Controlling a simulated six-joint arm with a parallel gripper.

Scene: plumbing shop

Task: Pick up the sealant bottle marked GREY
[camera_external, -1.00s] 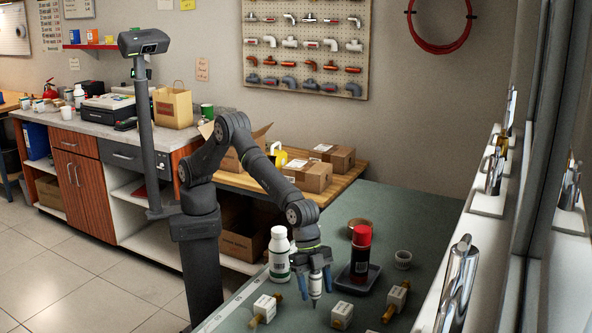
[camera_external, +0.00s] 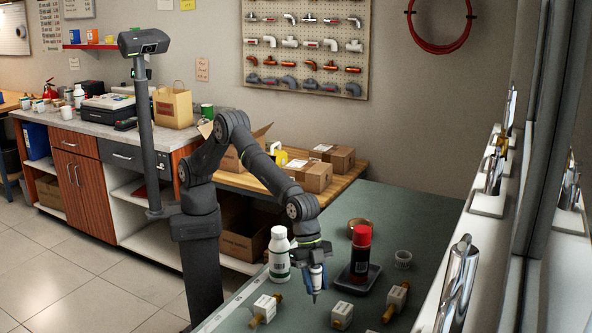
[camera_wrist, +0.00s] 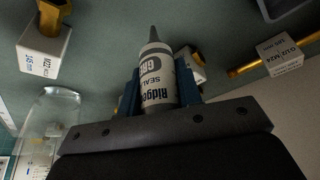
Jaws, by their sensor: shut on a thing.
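The sealant bottle (camera_wrist: 158,75) is in the wrist view, with a grey body, a white label and a dark cone nozzle. Its label reads upside down, with "SEALANT" and a partly hidden word that looks like "GREY". My gripper (camera_wrist: 160,92) is shut on it, with a blue finger on each side of the body. In the external view my gripper (camera_external: 314,272) points down over the green bench, and the bottle (camera_external: 316,279) shows between the fingers with its nozzle downward. I cannot tell whether the nozzle tip touches the bench.
A white bottle (camera_external: 279,255) stands close on the left of my gripper. A red-capped can (camera_external: 361,250) stands in a dark tray (camera_external: 374,277) on the right. Boxed brass fittings (camera_external: 342,314) lie in front.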

